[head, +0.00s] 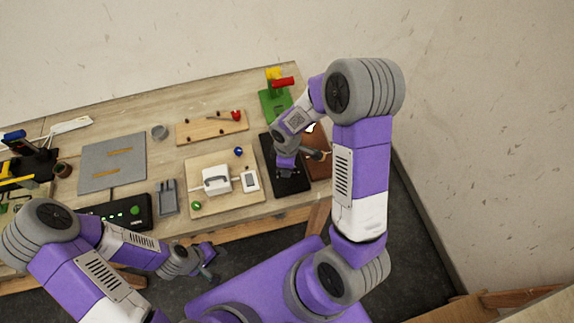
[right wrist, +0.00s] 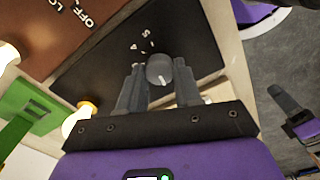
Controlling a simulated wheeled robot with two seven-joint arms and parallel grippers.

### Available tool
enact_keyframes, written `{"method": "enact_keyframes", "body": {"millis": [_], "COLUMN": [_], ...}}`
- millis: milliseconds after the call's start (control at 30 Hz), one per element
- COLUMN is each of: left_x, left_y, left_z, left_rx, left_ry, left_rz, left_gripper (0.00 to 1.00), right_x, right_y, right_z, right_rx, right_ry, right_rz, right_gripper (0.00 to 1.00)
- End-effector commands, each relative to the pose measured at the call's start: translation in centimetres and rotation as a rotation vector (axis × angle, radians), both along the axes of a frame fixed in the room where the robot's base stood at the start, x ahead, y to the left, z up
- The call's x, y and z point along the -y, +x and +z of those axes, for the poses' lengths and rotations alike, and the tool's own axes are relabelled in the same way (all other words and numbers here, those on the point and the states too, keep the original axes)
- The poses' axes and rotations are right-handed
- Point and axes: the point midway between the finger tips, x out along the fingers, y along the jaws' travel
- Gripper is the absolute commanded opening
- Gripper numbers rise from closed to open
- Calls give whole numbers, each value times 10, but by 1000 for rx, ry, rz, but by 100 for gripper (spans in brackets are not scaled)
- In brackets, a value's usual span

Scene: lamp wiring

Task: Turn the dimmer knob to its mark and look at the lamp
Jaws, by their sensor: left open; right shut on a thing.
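The grey dimmer knob (right wrist: 158,69) sits on a black panel (right wrist: 200,40), with a white pointer line on its face and small white marks beside it. My right gripper (right wrist: 160,82) has one finger on each side of the knob and is shut on it. In the head view the right gripper (head: 287,168) is over the black panel (head: 292,185), and the knob is hidden. A warm, bright bulb (right wrist: 82,113) shows in the right wrist view, with a paler bulb (right wrist: 8,54) at the left edge. My left gripper (head: 207,263) is open and empty in front of the table.
A brown board (right wrist: 62,30) with lettering adjoins the panel. A green stand (head: 275,104) with red and yellow parts is at the back. A wooden board (head: 222,205) holds a white box (head: 216,181). A grey mat (head: 113,160) lies further left.

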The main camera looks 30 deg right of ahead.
Motion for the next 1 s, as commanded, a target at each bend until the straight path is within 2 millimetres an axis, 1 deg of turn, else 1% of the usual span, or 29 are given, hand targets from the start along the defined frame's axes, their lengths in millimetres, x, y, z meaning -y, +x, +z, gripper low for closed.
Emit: {"method": "enact_keyframes", "body": {"millis": [200,400,700,1000], "left_x": [0,0,0,0], "left_y": [0,0,0,0], "left_z": [3,5,6,6], "left_rx": [0,0,0,0], "left_ry": [0,0,0,0], "left_rz": [0,0,0,0], "left_gripper": [43,43,43,43], "right_x": [0,0,0,0], "right_y": [0,0,0,0], "right_z": [1,1,1,1], "right_rx": [2,2,2,2], "right_ry": [0,-1,-1,-1], "right_rz": [174,292,379,394], "right_gripper": [3,3,3,3]}}
